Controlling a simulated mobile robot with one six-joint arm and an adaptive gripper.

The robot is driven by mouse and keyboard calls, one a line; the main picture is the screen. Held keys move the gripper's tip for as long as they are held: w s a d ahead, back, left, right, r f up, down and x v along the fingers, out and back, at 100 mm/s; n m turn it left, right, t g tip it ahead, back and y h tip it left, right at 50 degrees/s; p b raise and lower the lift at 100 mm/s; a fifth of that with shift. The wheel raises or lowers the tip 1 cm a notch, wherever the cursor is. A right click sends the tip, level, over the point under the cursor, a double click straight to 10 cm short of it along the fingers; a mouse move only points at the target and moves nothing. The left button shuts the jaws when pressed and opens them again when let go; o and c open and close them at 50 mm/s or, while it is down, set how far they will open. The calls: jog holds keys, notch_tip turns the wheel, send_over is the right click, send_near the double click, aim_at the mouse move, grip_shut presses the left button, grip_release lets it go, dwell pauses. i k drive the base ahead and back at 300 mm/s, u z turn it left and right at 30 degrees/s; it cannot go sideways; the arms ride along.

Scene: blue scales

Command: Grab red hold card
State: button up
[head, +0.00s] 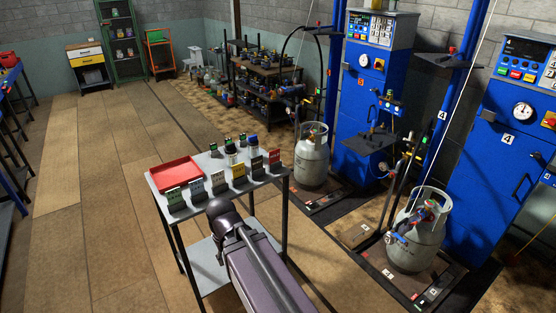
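A small red card (274,158) stands upright in a dark holder at the right end of the front row on a grey metal table. A yellow card (239,172) and several grey or dark cards stand in the same row to its left. I cannot read any writing on the red card. My dark arm reaches up from the bottom of the picture to just in front of the table. No gripper fingers can be made out.
A red tray (176,173) lies on the table's left side. Grey gas cylinders (312,158) and blue scale cabinets (371,95) stand to the right. The floor left of the table is clear.

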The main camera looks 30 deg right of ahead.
aim_at(275, 155)
jog(key=u, duration=0.05)
jog(key=i, duration=1)
jog(key=z, duration=0.05)
